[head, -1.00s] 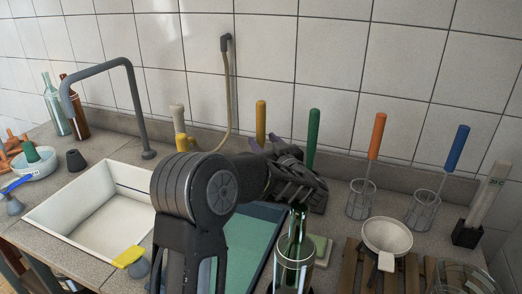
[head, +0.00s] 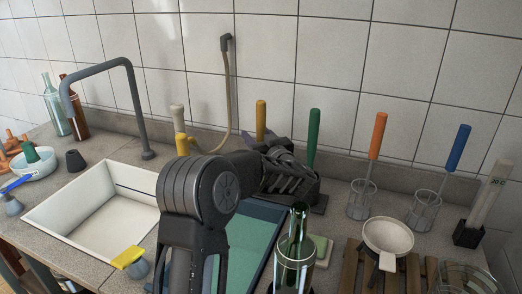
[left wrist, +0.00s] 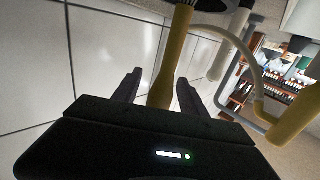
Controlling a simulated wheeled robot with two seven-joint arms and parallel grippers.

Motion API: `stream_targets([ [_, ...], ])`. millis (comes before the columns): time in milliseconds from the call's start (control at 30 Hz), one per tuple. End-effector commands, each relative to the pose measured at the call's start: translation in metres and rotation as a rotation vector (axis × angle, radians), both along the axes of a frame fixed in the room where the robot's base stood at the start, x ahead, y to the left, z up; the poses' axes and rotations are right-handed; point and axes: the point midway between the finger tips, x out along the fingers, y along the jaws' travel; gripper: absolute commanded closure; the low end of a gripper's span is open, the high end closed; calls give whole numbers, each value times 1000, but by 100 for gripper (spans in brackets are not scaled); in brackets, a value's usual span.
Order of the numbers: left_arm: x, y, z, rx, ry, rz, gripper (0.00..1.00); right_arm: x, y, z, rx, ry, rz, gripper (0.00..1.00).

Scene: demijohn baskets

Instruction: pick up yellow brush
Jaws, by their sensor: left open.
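The yellow brush (head: 261,117) stands upright near the tiled wall, its handle top showing above my left gripper. Its lower part is hidden behind my arm and gripper in the head view. My left gripper (head: 264,146) is open and reaches toward the wall at the brush. In the left wrist view, the yellow handle (left wrist: 173,58) runs between the two spread fingers of the gripper (left wrist: 158,90). I cannot tell whether either finger touches it. My right gripper is not in view.
A green-handled brush (head: 313,138) stands just right of my gripper. Orange-handled (head: 377,136) and blue-handled (head: 457,148) brushes stand in wire holders farther right. A green bottle (head: 297,238) stands in front. A white sink (head: 70,238) and grey tap (head: 137,110) are left.

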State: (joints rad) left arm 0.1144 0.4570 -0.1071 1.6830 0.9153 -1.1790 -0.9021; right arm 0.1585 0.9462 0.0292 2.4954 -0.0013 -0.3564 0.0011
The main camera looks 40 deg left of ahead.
Motion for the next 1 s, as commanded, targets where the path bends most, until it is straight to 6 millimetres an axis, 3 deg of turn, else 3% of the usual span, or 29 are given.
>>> stream_targets([
  [133, 0, 0, 0, 0, 0, 0, 50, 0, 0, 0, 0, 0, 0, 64],
  [733, 0, 0, 0, 0, 0, 0, 99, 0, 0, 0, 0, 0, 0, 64],
  [1000, 0, 0, 0, 0, 0, 0, 100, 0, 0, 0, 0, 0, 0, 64],
])
